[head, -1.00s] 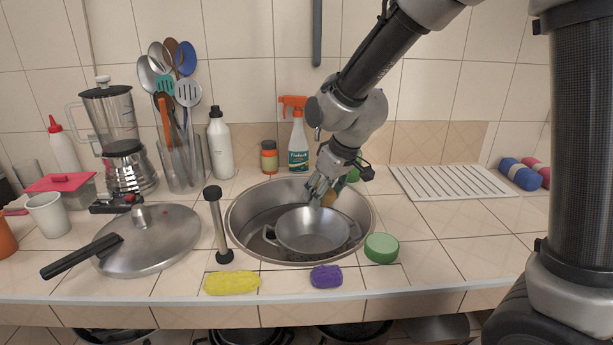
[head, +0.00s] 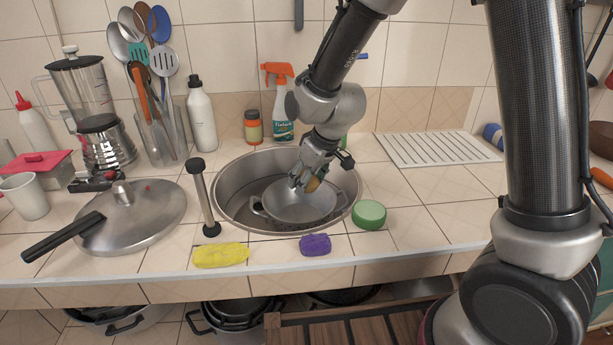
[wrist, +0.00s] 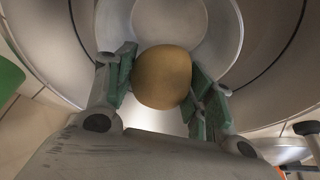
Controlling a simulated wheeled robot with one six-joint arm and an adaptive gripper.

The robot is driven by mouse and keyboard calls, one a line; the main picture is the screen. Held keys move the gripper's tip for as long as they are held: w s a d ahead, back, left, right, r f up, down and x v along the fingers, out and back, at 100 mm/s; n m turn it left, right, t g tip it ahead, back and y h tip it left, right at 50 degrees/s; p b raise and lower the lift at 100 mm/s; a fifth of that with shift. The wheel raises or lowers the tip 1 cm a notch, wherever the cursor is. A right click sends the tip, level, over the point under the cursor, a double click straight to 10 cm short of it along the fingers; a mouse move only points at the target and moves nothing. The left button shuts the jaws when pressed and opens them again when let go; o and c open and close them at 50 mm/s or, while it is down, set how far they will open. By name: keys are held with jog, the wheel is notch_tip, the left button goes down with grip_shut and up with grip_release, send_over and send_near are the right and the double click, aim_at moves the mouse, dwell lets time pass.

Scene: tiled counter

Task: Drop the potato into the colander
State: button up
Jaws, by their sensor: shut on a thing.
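The potato (wrist: 163,77) is a tan, rounded lump between the green finger pads in the wrist view; a small part of the potato (head: 313,184) shows in the head view. My gripper (head: 307,182) is shut on it, low over the metal colander (head: 297,211). The colander is a wide grey bowl with two side handles and sits in the round sink. In the wrist view the colander (wrist: 219,48) lies behind the potato. The gap between the potato and the colander's bottom is hard to judge.
The round sink (head: 226,185) is set in the tiled counter. A yellow sponge (head: 220,255), a purple sponge (head: 315,245) and a green round container (head: 369,215) lie along its front. A spray bottle (head: 281,110) stands behind. A large lid (head: 130,218) lies at left.

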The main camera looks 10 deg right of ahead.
jog(key=o, duration=1.2)
jog(key=v, duration=1.2)
jog(key=s+d+r+m+h, duration=0.1)
jog(key=s+d+r+m, duration=0.1)
jog(key=s+d, duration=0.4)
jog(key=s+d+r+m+h, duration=0.1)
jog(key=s+d+r+m, duration=0.2)
jog(key=s+d, duration=0.4)
jog(key=s+d+r+m, duration=0.3)
jog(key=s+d, duration=0.3)
jog(key=d, duration=0.6)
jog(key=shift+s+d+r+t+h, duration=0.3)
jog(key=shift+s+d+t+h, duration=0.1)
